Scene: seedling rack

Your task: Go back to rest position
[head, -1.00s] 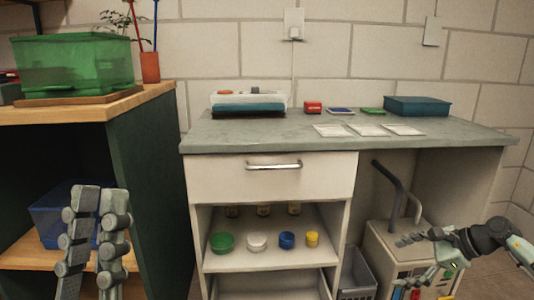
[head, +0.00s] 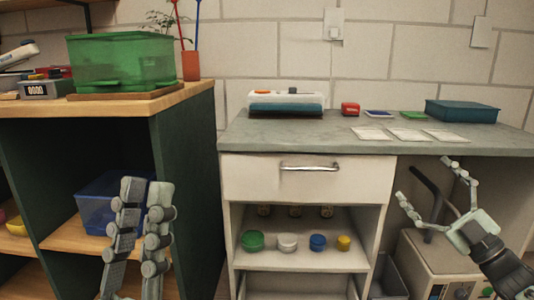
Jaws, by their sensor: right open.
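My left gripper (head: 147,192) is at the lower left of the head view, pointing up in front of the dark shelf unit. Its two fingers stand close side by side with a narrow gap low down, and I cannot tell whether it is open or shut. Nothing shows between them. My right gripper (head: 424,178) is at the right, below the desk top and in front of the open space under it. Its fingers are spread wide and it is empty.
A grey desk (head: 300,137) with a drawer and lower shelves stands ahead. Small jars sit on its shelf (head: 325,258). A green bin (head: 120,62) and a blue bin (head: 95,210) are on the shelf unit at left.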

